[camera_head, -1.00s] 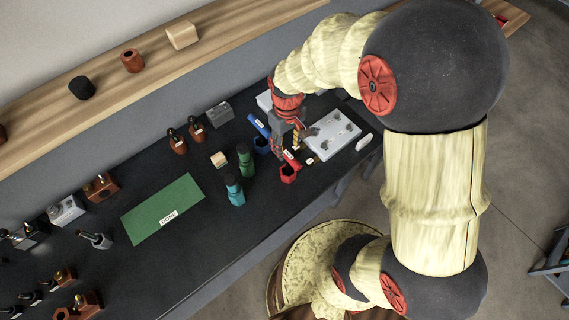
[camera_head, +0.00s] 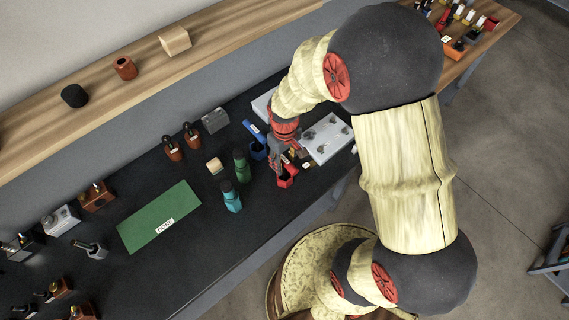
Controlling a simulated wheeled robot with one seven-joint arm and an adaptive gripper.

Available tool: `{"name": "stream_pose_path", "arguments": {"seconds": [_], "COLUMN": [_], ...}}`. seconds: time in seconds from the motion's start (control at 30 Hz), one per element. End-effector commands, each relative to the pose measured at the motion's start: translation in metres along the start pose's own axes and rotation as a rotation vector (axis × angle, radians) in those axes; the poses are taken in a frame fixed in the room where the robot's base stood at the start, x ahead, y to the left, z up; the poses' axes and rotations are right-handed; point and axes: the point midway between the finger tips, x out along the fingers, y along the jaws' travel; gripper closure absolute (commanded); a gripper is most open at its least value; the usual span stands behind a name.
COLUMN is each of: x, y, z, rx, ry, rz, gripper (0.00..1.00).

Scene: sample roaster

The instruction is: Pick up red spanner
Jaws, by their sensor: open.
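The red spanner (camera_head: 287,178) lies on the dark bench, its hexagonal head showing just below my gripper. Most of its handle is hidden behind the gripper. My gripper (camera_head: 281,164) is open and points down over the spanner, with its fingers close around the handle area. I cannot tell whether the fingers touch it.
A blue spanner (camera_head: 254,133) lies just left of my gripper. A green bottle (camera_head: 240,166) and a teal bottle (camera_head: 231,196) stand to the left. A pale tray (camera_head: 331,139) lies to the right.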

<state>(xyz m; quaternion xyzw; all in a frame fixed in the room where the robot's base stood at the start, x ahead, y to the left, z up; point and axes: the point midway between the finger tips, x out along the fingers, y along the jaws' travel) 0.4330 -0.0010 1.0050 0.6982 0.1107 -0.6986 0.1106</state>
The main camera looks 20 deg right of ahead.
Motion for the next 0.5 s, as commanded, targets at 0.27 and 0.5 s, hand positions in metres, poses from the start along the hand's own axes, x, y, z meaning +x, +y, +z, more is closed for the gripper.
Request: {"name": "stream_pose_path", "arguments": {"seconds": [0.27, 0.5], "x": [-0.0006, -0.0007], "y": [-0.0001, 0.0], "z": [-0.0002, -0.0002], "rx": [0.0, 0.0], "ry": [0.0, 0.0], "rz": [0.0, 0.0], "gripper": [0.67, 0.8]}}
